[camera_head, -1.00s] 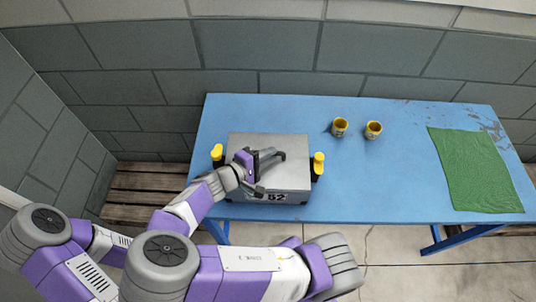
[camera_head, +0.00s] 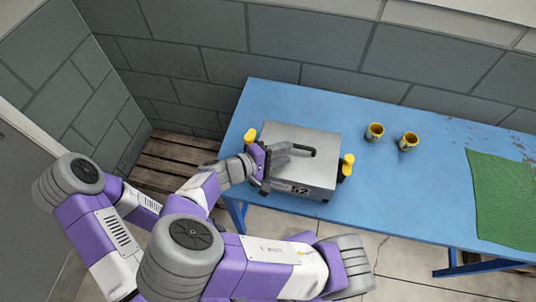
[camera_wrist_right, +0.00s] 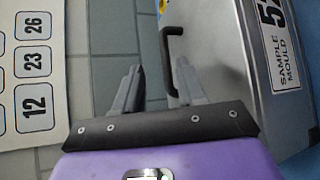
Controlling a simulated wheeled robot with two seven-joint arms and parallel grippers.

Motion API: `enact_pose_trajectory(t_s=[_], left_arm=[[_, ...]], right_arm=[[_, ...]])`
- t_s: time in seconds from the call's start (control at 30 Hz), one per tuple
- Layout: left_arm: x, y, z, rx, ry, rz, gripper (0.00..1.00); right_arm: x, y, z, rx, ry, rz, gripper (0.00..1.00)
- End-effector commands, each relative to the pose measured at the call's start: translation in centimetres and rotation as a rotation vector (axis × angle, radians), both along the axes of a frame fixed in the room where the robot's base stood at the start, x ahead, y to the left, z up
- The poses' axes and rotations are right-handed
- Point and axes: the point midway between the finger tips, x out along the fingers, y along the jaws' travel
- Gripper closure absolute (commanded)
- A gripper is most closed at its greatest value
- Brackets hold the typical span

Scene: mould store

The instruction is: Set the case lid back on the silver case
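The silver case (camera_head: 300,189) stands on the blue table and carries a "52" label on its front. In the right wrist view the front (camera_wrist_right: 290,110) reads "SAMPLE MOULD". The grey case lid (camera_head: 323,168) appears to lie flat on top; I cannot tell whether it is fully seated. Its dark bar handle (camera_head: 305,149) stands up from it and also shows in the right wrist view (camera_wrist_right: 168,60). My right gripper (camera_head: 283,154) is at the lid's left side, by the handle. In the wrist view its fingers (camera_wrist_right: 160,82) are apart with nothing gripped. My left gripper is out of view.
Yellow knobbed parts stand left (camera_head: 250,135) and right (camera_head: 347,163) of the case. Two yellow cups (camera_head: 375,133) (camera_head: 408,142) stand behind to the right. A green mat (camera_head: 502,200) lies on the table's (camera_head: 420,195) right end. A block wall rises behind.

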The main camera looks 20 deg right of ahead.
Motion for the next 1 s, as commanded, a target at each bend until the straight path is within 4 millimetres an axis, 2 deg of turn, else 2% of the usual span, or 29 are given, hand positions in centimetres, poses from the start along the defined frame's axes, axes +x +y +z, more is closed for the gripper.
enact_pose_trajectory(t_s=[0.1, 0.33, 1.0], left_arm=[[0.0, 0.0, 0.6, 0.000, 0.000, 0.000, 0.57], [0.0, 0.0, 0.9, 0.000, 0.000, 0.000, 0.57], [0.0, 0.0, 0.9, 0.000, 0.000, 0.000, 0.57]], right_arm=[[-0.4, 2.4, 0.9, 0.003, -0.001, 0.004, 0.60], [-1.0, 5.0, 1.6, 0.000, 0.001, 0.001, 0.60], [-1.2, 5.4, 1.7, -0.001, 0.001, -0.001, 0.60]])
